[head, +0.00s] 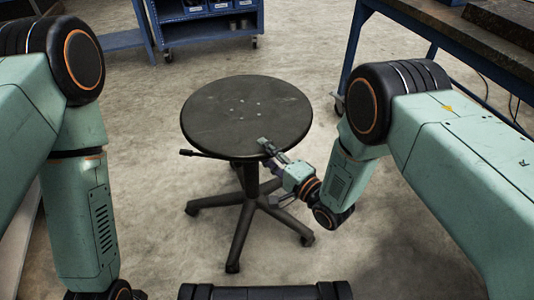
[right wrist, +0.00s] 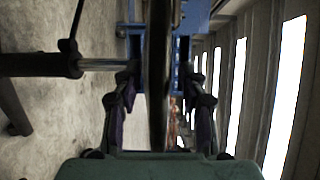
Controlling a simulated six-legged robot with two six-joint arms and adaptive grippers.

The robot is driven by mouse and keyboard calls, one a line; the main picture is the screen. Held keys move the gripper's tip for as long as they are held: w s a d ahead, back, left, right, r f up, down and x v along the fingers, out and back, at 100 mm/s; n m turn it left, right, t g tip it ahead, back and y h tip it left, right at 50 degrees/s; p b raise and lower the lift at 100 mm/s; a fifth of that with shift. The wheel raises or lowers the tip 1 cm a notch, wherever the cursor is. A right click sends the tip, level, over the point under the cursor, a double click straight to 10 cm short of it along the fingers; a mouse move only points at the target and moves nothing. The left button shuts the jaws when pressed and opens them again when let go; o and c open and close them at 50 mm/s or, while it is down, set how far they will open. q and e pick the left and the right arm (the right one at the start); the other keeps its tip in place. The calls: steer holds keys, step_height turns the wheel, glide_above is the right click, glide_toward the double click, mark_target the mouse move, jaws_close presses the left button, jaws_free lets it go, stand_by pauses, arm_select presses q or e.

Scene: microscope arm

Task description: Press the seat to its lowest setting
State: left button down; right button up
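The round black stool seat (head: 246,115) sits level on a central column (head: 251,180) over a five-legged base. A short lever (head: 187,152) sticks out under its left side. My right gripper (head: 272,150) is at the seat's front right rim. In the right wrist view the seat (right wrist: 159,70) shows edge-on between the two fingers of my right gripper (right wrist: 160,88), with one finger on each side and visible gaps to both. The column (right wrist: 100,65) runs out to the left there. My left arm hangs at the left of the head view; its gripper is out of the picture.
A blue cabinet (head: 205,28) on castors stands at the back. A workbench (head: 480,40) with blue legs stands at the right. The concrete floor (head: 130,170) around the stool is clear.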

jaws_close()
steer(key=shift+s+f, duration=0.15)
stand_by(0.5)
